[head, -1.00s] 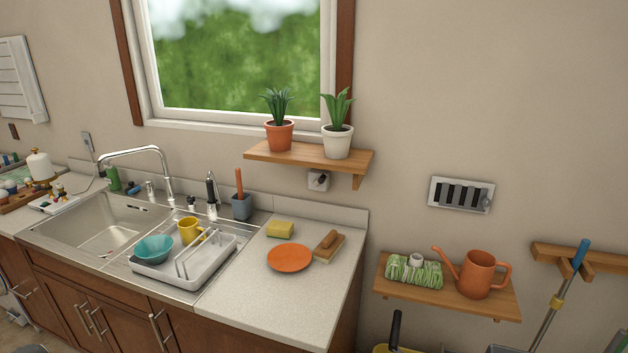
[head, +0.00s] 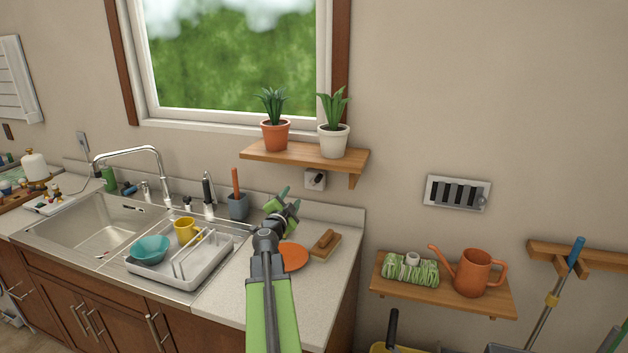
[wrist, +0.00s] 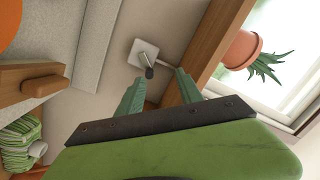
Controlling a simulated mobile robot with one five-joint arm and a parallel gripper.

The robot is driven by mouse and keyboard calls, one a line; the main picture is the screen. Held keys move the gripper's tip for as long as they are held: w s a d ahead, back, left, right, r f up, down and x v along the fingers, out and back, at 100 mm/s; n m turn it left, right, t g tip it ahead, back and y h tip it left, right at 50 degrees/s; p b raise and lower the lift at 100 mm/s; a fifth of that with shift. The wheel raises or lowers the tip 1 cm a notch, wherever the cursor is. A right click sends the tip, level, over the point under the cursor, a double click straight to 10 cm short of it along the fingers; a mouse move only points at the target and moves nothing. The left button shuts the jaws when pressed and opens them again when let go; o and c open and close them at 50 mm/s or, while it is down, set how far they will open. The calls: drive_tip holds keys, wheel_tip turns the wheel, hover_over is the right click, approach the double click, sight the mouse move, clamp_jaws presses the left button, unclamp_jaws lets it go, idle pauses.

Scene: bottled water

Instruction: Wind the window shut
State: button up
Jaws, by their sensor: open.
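The window (head: 232,60), white-framed with blurred greenery outside, is above the counter; I cannot tell how far it is open. A small white wall box with a dark-knobbed crank (head: 315,180) is on the wall just under the plant shelf. In the wrist view the crank box (wrist: 144,53) is just beyond my fingertips, its dark knob toward the gap between them. My gripper (head: 290,198), with green fingers, is over the counter, below and left of the crank in the head view. It is open and empty, apart from the crank. The wrist view shows both fingers (wrist: 159,76).
The wooden shelf (head: 257,151) with two potted plants is directly above the crank.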

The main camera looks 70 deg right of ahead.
sight(317, 181)
drive_tip(key=shift+m+g, duration=0.7)
drive_tip(key=shift+g, duration=0.2)
drive_tip(key=s+d, duration=0.1)
drive_tip(key=d, duration=1.1)
drive_tip(key=s+d, duration=0.1)
drive_tip(key=d, duration=0.5)
drive_tip(key=shift+s+d+f, duration=0.25)
drive_tip(key=shift+s+d, duration=0.1)
drive_tip(key=shift+d, duration=0.05)
clamp_jaws()
